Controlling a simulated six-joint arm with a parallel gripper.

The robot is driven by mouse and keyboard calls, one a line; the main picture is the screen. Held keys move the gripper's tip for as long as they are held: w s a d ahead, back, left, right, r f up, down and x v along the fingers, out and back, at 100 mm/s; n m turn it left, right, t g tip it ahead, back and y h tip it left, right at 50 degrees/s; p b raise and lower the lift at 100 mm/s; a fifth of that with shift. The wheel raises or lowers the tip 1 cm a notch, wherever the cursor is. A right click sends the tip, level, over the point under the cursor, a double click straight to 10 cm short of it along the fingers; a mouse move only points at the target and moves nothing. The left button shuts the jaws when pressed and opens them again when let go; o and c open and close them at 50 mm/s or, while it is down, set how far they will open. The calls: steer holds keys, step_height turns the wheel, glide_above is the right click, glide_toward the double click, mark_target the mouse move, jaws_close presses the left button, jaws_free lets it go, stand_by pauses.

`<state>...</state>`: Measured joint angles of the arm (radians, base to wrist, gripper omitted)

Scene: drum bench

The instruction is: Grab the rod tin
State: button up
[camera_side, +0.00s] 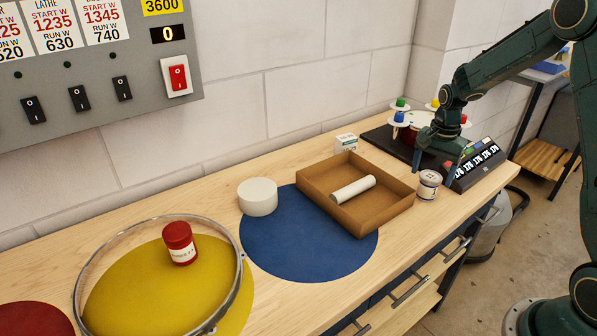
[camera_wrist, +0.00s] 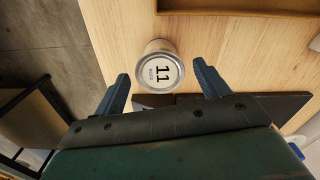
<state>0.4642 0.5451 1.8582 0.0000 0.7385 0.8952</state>
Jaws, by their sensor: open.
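A small pale tin (camera_side: 429,184) with a dark-banded label stands upright on the bench, just right of the cardboard tray; I take it as the rod tin, though its side label is too small to read. In the wrist view this tin (camera_wrist: 160,70) shows a round white lid marked "11". My gripper (camera_side: 434,158) is above and slightly behind it in the side view, pointing down. In the wrist view my gripper (camera_wrist: 162,74) is open, with the tin's lid between the fingertips in the picture. No contact with the tin shows.
A cardboard tray (camera_side: 325,205) holding a white roll (camera_side: 353,189) is left of the tin. A black device (camera_side: 480,166) with number displays and coloured pegs is close on the right. A white round tub (camera_side: 258,197) and red jar (camera_side: 180,243) stand farther left.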

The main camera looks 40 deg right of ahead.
mark_target(431, 176)
steer(key=shift+f, duration=1)
steer(key=shift+c, duration=0.4)
steer(key=c, duration=0.9)
steer(key=shift+r, duration=0.2)
step_height(431, 176, up, 20)
steer(key=shift+f, duration=0.15)
